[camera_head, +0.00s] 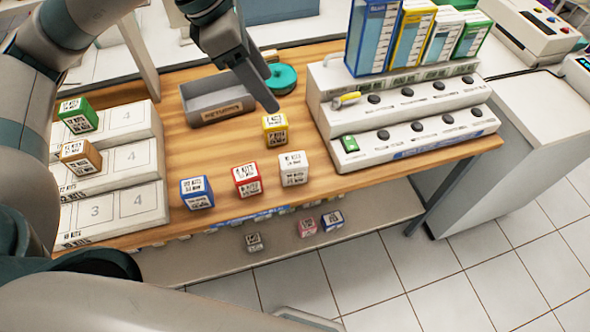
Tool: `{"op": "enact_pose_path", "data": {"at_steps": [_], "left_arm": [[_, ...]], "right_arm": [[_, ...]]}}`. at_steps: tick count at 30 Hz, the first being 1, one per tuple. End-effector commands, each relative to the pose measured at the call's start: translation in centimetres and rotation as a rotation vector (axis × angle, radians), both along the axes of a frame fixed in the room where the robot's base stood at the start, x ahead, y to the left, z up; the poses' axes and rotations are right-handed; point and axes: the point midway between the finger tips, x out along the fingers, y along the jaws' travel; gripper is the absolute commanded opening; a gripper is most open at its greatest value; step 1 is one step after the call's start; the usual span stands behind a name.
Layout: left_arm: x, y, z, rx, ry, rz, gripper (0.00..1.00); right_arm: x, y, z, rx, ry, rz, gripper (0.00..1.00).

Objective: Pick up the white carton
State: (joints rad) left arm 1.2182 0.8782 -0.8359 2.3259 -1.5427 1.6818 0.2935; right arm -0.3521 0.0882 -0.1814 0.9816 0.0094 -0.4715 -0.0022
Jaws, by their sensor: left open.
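The white carton (293,169) is a small box with a printed label, standing on the wooden table near its front edge. A red carton (247,180) stands just left of it, and a yellow carton (275,129) stands behind it. My left gripper (272,105) reaches in from the upper left and hangs above the table, behind the yellow carton and apart from the white carton. It holds nothing that I can see; one finger shows clearly and the other is mostly hidden. My right gripper is out of view.
A blue carton (197,193) stands at the front left. A grey tray (212,105) and a teal round object (281,78) lie behind. White steps (113,205) bear green and orange cartons at left. A white knobbed rack (398,122) stands right. Small boxes sit on the lower shelf (375,212).

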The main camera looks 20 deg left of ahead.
Motion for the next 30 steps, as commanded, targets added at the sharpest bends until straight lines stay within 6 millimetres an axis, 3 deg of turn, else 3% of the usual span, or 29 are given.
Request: {"op": "enact_pose_path", "data": {"at_steps": [1, 7, 15, 21, 30], "left_arm": [[0.0, 0.0, -1.7, 0.000, 0.000, 0.000, 0.58], [0.0, 0.0, -6.5, 0.000, 0.001, 0.000, 0.58], [0.0, 0.0, -11.8, -0.001, 0.000, 0.000, 0.58], [0.0, 0.0, -13.0, -0.001, 0.000, 0.000, 0.58], [0.0, 0.0, -12.9, -0.001, 0.000, 0.000, 0.58]], "right_arm": [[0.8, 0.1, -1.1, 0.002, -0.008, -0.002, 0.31], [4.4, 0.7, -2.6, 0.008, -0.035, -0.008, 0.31], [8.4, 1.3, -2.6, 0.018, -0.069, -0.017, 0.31], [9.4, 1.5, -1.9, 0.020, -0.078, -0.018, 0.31], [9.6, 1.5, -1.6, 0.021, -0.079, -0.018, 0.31]]}}
